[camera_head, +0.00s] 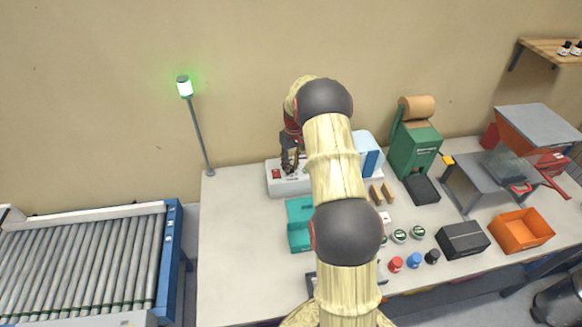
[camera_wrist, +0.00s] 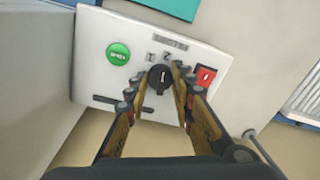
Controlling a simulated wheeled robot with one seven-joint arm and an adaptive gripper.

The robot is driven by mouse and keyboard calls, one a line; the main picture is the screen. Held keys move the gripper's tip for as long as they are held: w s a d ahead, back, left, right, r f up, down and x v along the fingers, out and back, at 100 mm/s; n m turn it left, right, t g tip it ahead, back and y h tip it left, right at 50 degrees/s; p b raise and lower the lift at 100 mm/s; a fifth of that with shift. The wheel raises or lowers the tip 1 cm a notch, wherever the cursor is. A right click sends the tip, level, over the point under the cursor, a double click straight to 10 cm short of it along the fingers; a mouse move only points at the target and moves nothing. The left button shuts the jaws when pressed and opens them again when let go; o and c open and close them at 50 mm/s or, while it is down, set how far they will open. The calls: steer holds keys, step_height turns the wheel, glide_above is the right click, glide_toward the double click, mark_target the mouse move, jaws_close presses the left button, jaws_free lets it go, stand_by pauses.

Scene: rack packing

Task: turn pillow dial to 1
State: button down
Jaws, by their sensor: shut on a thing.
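The pillow dial (camera_wrist: 160,77) is a round black knob with a pale pointer mark on a white panel (camera_wrist: 88,50). In the head view my gripper (camera_head: 291,163) is over the white machine (camera_head: 286,188), and the dial is hidden.
A teal bin (camera_head: 299,235) stands in front of the machine. A green paper dispenser (camera_head: 416,148), black box (camera_head: 462,240) and orange bin (camera_head: 522,231) stand to the right. A lamp post (camera_head: 198,130) rises at the left. The table's left part (camera_head: 240,260) is clear.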

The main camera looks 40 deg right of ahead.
steer(key=n, duration=0.6)
steer(key=shift+w+n+b, duration=0.1)
steer(key=shift+n+b, duration=0.3)
stand_by(0.4)
steer(key=c, duration=1.5)
jaws_free()
steer(key=shift+g, duration=0.3)
step_height(320, 180, up, 12)
steer(key=shift+w+d, duration=0.15)
steer(key=shift+d, duration=0.2)
